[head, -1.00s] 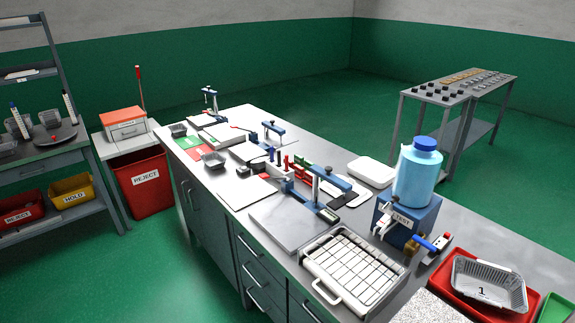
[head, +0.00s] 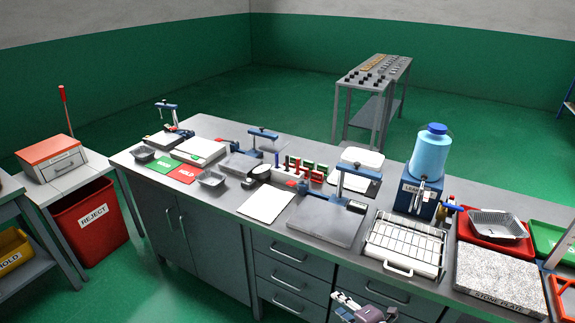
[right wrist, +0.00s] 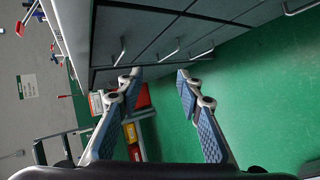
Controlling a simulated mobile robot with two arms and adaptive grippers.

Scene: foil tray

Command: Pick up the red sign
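Small red signs and green signs stand upright in a rack (head: 305,168) at the middle of the bench, behind the white sheet. I cannot tell single red signs apart well there. A flat red card (head: 185,174) with white lettering also lies on the bench at the left, beside a green card (head: 164,163). My right gripper (head: 345,300) shows at the bottom edge of the head view, in front of the drawers and apart from the signs. In the right wrist view its two padded fingers (right wrist: 158,75) are spread with nothing between them. My left gripper is not in view.
The steel bench (head: 228,193) is crowded. A blue-armed press (head: 325,222), a white wire rack (head: 405,244), a blue bottle (head: 430,154) and a stone slab (head: 500,280) stand right of centre. A white sheet (head: 266,205) lies at the front. A red reject bin (head: 92,220) stands left.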

